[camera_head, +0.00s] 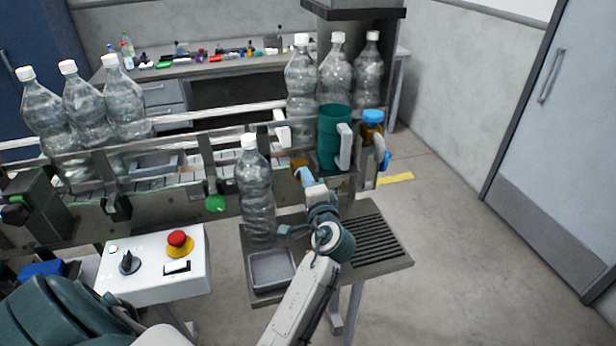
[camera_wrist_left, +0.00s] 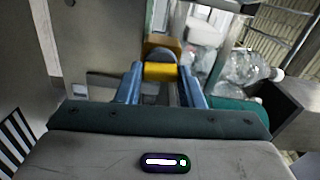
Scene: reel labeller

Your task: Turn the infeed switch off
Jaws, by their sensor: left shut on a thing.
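My left gripper (camera_head: 304,174) is at the front of the conveyor, right of a standing bottle. Its blue fingers are shut on a small yellow part (camera_wrist_left: 160,71) in the left wrist view, with a brown-orange block (camera_wrist_left: 162,44) just beyond it. In the head view an orange piece (camera_head: 298,163) shows at the fingertips. A white control panel (camera_head: 150,284) at lower left carries a black rotary knob (camera_head: 129,263), a red stop button (camera_head: 178,239) and a white rocker (camera_head: 177,267). No label naming the infeed switch is readable. My right gripper is not in view.
A clear bottle (camera_head: 257,195) stands close left of my left gripper. A grey tray (camera_head: 272,270) and black grille (camera_head: 366,245) lie beneath my arm. A green cylinder (camera_head: 333,135) and blue-capped jar (camera_head: 372,130) stand behind. Several bottles stand along the conveyor.

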